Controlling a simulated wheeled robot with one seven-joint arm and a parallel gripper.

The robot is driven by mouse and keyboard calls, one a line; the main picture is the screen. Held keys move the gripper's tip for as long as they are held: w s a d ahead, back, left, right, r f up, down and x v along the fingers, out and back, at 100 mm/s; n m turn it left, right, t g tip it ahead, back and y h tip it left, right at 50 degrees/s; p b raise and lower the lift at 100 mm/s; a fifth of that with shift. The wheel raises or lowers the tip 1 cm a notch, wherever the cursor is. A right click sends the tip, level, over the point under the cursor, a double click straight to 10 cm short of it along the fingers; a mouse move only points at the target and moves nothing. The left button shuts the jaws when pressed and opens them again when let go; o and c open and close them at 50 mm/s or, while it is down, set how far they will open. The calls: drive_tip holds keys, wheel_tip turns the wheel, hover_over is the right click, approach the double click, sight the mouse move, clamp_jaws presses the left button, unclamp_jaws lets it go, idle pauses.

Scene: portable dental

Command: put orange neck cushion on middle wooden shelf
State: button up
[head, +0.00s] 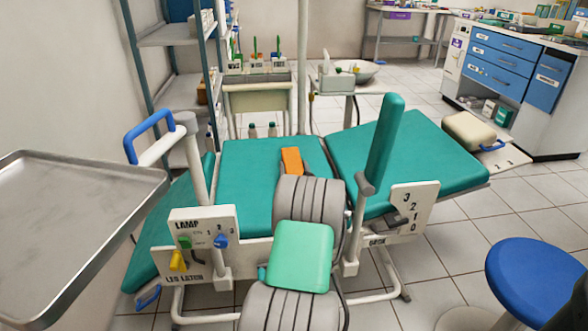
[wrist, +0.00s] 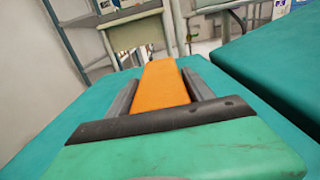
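The orange neck cushion (head: 291,161) is a flat block at the teal middle section of the dental chair, and it fills the middle of the wrist view (wrist: 162,85). My gripper (head: 296,177) reaches over the chair from the near side, with its teal-topped wrist in front. In the wrist view its two dark fingers (wrist: 161,76) lie one on each side of the cushion, close against it. Whether they press on it cannot be told. A blue-framed rack (head: 130,55) with pale shelf boards stands at the back left; its middle shelf (head: 180,93) is partly hidden by a post.
A metal tray (head: 70,225) juts in at the left. A lamp control box (head: 205,240) and posts stand around the chair. A teal armrest (head: 385,150) rises at right. A blue stool (head: 540,280) is at the lower right. Open tiled floor lies beyond the chair.

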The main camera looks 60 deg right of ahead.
drive_tip(key=o, duration=0.4)
drive_tip(key=shift+o, duration=0.2)
drive_tip(key=shift+r, duration=0.15)
